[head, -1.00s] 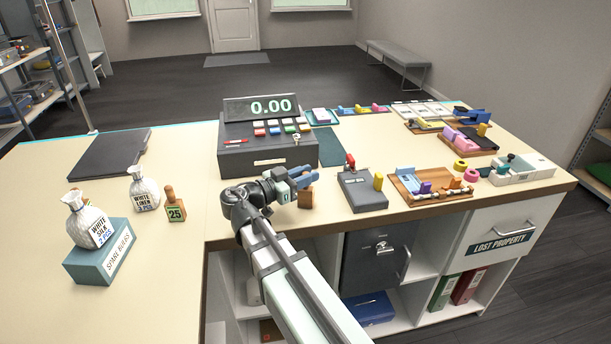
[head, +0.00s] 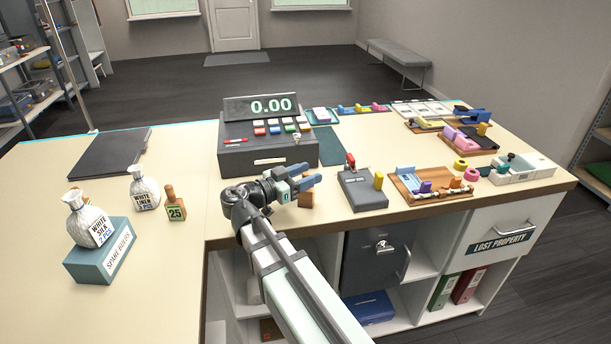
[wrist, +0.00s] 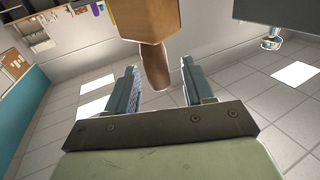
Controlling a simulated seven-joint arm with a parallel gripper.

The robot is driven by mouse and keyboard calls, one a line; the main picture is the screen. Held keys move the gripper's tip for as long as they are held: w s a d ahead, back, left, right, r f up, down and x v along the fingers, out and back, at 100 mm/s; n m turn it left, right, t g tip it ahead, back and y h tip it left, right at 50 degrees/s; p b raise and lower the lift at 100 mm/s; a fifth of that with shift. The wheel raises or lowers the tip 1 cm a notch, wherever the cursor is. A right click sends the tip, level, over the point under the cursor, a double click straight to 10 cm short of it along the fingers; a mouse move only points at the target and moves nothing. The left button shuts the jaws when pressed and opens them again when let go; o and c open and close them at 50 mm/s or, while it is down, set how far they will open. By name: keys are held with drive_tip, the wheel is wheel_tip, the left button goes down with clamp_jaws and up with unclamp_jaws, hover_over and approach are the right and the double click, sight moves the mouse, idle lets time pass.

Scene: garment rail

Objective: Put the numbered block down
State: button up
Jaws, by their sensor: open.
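My gripper (head: 310,175) is over the counter in front of the cash register. In the wrist view its two blue fingers (wrist: 160,90) are apart. A wooden block with a rounded handle (wrist: 155,65) is just ahead, the handle's end between the fingers with a gap on each side. In the head view part of this block (head: 307,198) shows beside the fingers at the counter's front edge. Its number face does not show, and its contact with the counter is hard to tell. Another wooden-handled block, marked 25 (head: 176,211), stands upright on the left.
The cash register (head: 268,150) stands behind my gripper. A grey box with red and yellow parts (head: 362,194) and a wooden tray (head: 412,198) are to the right. White bags (head: 145,192) and a spare bulbs box (head: 100,262) are left. The counter between the left block and my gripper is clear.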

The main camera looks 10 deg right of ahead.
drive_tip(key=v, duration=1.2)
idle(0.4)
